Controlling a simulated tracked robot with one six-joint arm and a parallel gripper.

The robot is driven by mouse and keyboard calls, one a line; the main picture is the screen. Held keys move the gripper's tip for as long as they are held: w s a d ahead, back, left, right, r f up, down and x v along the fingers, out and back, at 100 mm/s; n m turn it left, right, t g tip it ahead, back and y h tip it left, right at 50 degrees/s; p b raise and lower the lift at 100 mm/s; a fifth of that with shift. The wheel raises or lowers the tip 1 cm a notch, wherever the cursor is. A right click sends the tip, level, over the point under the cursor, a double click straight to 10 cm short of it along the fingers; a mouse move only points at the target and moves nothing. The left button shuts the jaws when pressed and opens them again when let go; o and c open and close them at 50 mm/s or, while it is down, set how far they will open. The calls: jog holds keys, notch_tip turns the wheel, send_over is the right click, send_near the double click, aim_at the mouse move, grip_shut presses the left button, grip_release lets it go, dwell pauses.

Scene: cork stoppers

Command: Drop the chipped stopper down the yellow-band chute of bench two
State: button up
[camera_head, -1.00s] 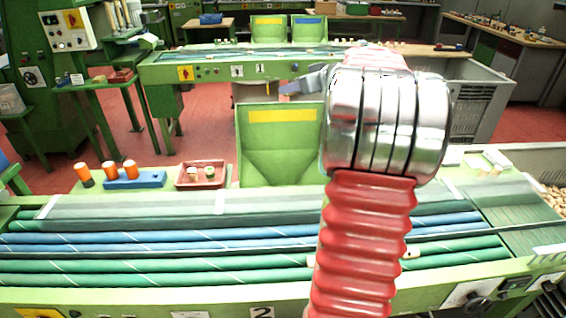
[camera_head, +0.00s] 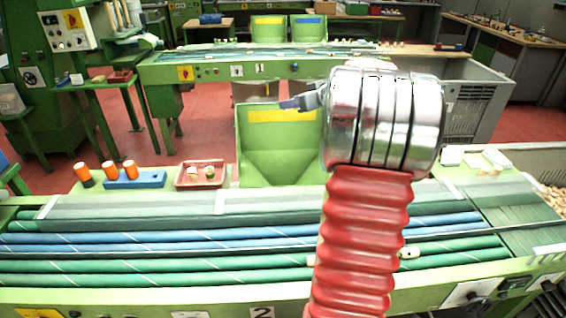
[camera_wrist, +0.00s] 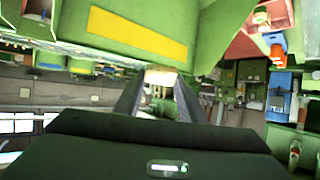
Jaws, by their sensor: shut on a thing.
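My gripper (camera_head: 297,103) is at the end of my bent arm, at the height of the yellow band (camera_head: 258,116) on the green chute (camera_head: 282,165) of bench two. In the wrist view, its dark fingers (camera_wrist: 159,88) are shut on a pale stopper (camera_wrist: 160,76), seen at the fingertips. Its chip cannot be made out. The yellow band (camera_wrist: 137,33) shows large at the upper left of the wrist view. The head view does not show the stopper clearly. Bench two (camera_head: 130,297) carries a "2" plate at its front.
A red tray (camera_head: 178,184) with small stoppers and a blue block (camera_head: 136,182) with orange-topped pieces stand left of the chute. A pale stopper (camera_head: 408,252) lies on the green rollers. Bench one (camera_head: 215,72) stands behind, with yellow-band and blue-band chutes (camera_head: 308,34).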

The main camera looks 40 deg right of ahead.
jog(key=shift+f, duration=0.45)
jog(key=o, duration=1.1)
jog(key=shift+s, duration=0.1)
jog(key=v, duration=1.3)
jog(key=shift+s+r, duration=0.15)
jog(key=shift+s, duration=0.1)
